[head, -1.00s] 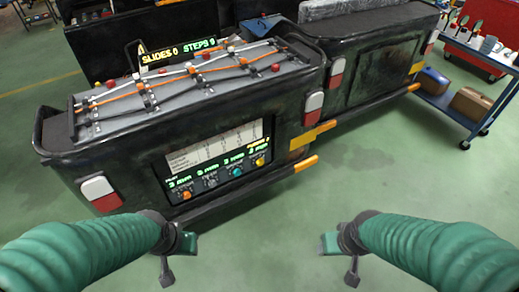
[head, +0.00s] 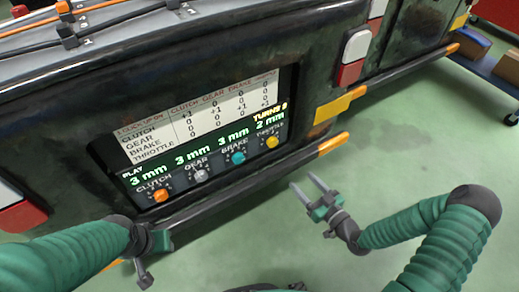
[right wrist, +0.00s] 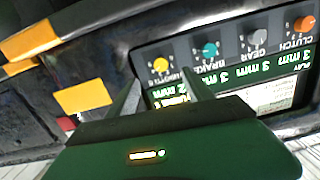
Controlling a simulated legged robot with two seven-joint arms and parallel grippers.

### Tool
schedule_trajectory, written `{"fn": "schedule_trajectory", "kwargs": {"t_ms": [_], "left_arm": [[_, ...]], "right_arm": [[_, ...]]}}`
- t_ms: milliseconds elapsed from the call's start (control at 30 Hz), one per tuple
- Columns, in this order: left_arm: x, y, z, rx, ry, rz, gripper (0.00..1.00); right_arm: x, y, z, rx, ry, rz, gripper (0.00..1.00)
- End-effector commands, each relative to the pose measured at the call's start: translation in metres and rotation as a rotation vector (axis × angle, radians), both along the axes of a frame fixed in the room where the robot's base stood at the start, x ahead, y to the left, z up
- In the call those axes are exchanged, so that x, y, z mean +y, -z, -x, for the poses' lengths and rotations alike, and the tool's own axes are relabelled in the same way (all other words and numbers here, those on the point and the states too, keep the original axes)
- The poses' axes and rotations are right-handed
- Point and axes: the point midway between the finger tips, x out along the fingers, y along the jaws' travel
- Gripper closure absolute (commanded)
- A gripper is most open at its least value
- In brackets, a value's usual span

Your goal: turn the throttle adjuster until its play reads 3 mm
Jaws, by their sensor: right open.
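The throttle adjuster is a yellow knob (head: 272,142) at the right end of the panel's knob row. Its play reads 2 mm. In the right wrist view the yellow knob (right wrist: 161,65) shows upside down, between and beyond my finger tips. My right gripper (head: 304,181) is open and empty, to the lower right of the knob and apart from it, its fingers pointing toward the panel side. My left gripper (head: 150,258) is at the lower left, below the panel; its jaws are not clear.
The clutch (head: 161,195), gear (head: 200,174) and brake (head: 238,157) knobs sit left of the throttle, each reading 3 mm. A white table (head: 195,108) is above them. An orange-tipped bar (head: 333,144) juts out near my right gripper.

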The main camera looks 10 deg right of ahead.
Motion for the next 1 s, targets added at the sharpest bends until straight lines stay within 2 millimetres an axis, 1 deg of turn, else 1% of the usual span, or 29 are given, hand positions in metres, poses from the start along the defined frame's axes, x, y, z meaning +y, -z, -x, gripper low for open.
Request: {"fn": "schedule_trajectory", "kwargs": {"t_ms": [33,133,233,267,433,700,833,900,1000], "left_arm": [[0.0,0.011,0.0,-0.001,0.0,0.0,0.64],[0.0,0.011,0.0,-0.002,0.0,0.0,0.64],[0.0,0.015,0.0,-0.002,0.0,0.0,0.64],[0.0,0.018,0.0,-0.002,0.0,0.0,0.64],[0.0,0.035,0.0,-0.001,0.0,0.0,0.64],[0.0,0.062,0.001,-0.001,0.0,0.0,0.64],[0.0,0.07,0.001,-0.001,0.0,0.0,0.64],[0.0,0.071,0.001,-0.001,0.0,0.0,0.64],[0.0,0.072,0.001,-0.001,0.0,0.0,0.64]], "right_arm": [[-0.004,0.006,0.001,-0.038,0.018,-0.022,0.41],[-0.004,-0.001,-0.003,-0.073,0.028,-0.034,0.41],[0.0,-0.001,-0.016,-0.071,0.025,-0.033,0.41],[0.002,0.0,-0.021,-0.071,0.025,-0.034,0.41],[0.018,0.004,-0.063,-0.068,0.023,-0.033,0.41],[0.041,0.004,-0.127,-0.067,0.024,-0.033,0.41],[0.048,0.003,-0.148,-0.065,0.025,-0.033,0.41],[0.05,0.002,-0.154,-0.064,0.026,-0.033,0.41],[0.052,0.0,-0.158,-0.063,0.025,-0.035,0.41]]}}
